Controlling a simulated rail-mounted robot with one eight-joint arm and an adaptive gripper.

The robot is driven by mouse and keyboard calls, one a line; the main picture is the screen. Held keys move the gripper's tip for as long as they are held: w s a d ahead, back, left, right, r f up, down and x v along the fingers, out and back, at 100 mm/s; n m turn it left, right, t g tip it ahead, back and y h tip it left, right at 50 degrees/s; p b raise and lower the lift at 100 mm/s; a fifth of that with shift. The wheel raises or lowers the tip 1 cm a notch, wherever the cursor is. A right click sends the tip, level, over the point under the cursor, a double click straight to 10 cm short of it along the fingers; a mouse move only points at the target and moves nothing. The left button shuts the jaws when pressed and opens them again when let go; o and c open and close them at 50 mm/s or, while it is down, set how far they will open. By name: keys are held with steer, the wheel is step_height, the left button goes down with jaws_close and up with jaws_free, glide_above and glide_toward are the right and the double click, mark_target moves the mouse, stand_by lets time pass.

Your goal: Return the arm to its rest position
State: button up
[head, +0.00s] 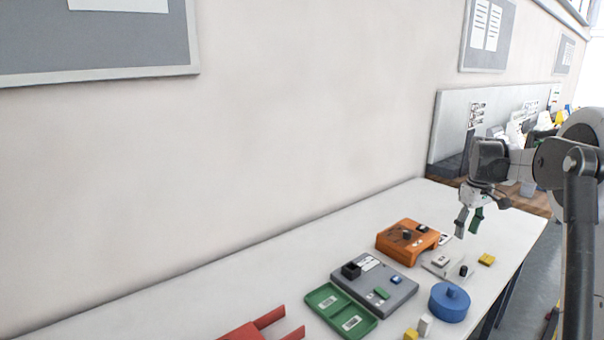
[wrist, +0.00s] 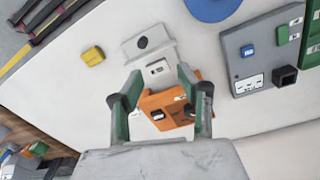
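My gripper (head: 468,222) hangs over the far right part of the white table (head: 250,270), its fingers pointing down. In the wrist view my gripper (wrist: 160,76) has its two green-and-grey fingers spread apart, with nothing held between them. The orange fixture (head: 407,237) stands below and to the left of it in the head view. The orange fixture (wrist: 170,106) and a small white fixture (wrist: 150,50) show between and beyond the fingers in the wrist view. The fingers look clear of both.
A grey board (head: 395,292) with small blocks, a green tray (head: 325,300), a blue round part (head: 450,303) and a red forked part (head: 245,331) lie on the table. A yellow block (head: 487,259) is near the right edge. The table's back left is clear.

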steer(key=s+a+r+m+t, duration=0.1)
steer(key=s+a+r+t, duration=0.1)
steer(key=s+a+r, duration=0.5)
steer(key=s+a+r+m+t, duration=0.1)
steer(key=s+a+r, duration=0.2)
steer(key=s+a, duration=0.8)
steer(key=s+a+f+t, duration=0.1)
steer(key=s+a+f, duration=0.1)
steer(key=s+a, duration=0.2)
steer(key=s+a+f+m+t, duration=0.1)
steer(key=s+a+f, duration=0.2)
steer(key=s, duration=0.5)
steer(key=s+a+f+m+t, duration=0.1)
steer(key=s+a+f, duration=0.1)
steer(key=s+a, duration=0.3)
steer(key=shift+s+f+t, duration=0.3)
steer(key=shift+s+f, duration=0.05)
steer(key=shift+s, duration=0.75)
